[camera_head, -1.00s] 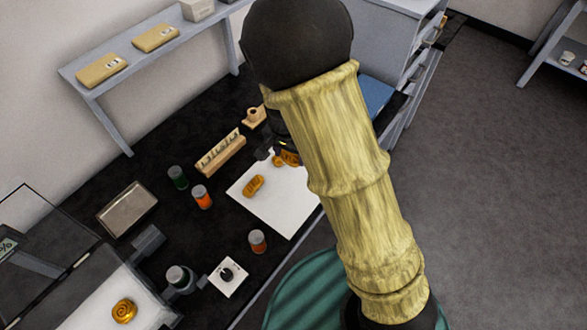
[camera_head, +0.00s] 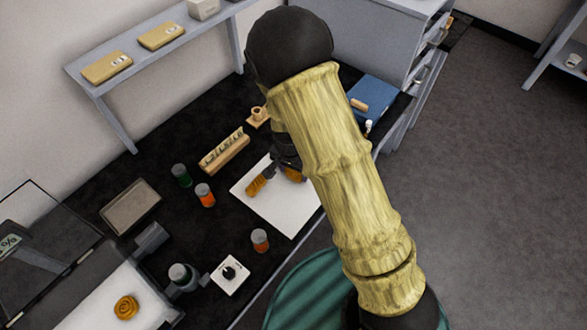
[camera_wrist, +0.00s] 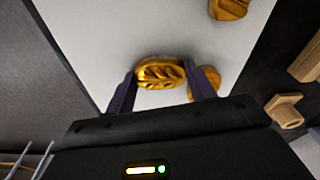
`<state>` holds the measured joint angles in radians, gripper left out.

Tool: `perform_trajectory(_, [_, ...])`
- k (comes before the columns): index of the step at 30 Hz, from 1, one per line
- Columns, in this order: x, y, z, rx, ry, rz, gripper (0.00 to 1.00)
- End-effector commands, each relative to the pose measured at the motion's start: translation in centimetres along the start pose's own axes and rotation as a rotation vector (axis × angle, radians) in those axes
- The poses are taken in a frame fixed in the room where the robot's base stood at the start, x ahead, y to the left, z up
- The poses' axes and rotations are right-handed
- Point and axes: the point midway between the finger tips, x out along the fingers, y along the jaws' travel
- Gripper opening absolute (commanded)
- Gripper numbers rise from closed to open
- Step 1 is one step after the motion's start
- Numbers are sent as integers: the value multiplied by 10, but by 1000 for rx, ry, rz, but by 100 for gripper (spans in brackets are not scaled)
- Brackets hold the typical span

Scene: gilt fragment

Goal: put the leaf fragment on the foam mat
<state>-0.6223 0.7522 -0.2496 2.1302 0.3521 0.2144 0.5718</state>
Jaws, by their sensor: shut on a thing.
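My gripper (camera_wrist: 161,88) is shut on a golden oval piece with leaf-like veins, the leaf fragment (camera_wrist: 158,72), low over a white sheet (camera_wrist: 95,35). In the head view the fragment (camera_head: 293,175) shows partly beside my gripper, which my arm partly covers. A second golden piece (camera_wrist: 207,75) lies close by the right finger and is partly hidden. A third golden piece (camera_wrist: 230,8) lies farther off, also on the sheet (camera_head: 275,212). A white surface (camera_head: 92,305) at lower left bears a golden spiral piece (camera_head: 126,307). I cannot tell which white surface is the foam mat.
A clear panel (camera_head: 40,235) stands at the left by the lower-left surface. Jars (camera_head: 204,195), a wooden rack (camera_head: 224,152), a metal tray (camera_head: 130,207) and a small white square with a dark knob (camera_head: 230,275) stand on the black table. A green stool (camera_head: 300,290) is below its edge.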

Motion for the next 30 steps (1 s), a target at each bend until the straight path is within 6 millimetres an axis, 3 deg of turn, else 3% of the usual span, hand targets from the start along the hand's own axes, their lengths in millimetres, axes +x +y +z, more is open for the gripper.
perform_trajectory(8, [3, -1, 1, -2, 0, 0, 33])
perform_trajectory(9, [2, -1, 1, -2, 0, -1, 60])
perform_trajectory(10, [2, -1, 1, -2, 0, -1, 63])
perform_trajectory(22, [-4, -1, 0, -3, 1, -2, 63])
perform_trajectory(30, [-44, -2, 0, -4, 3, -5, 63])
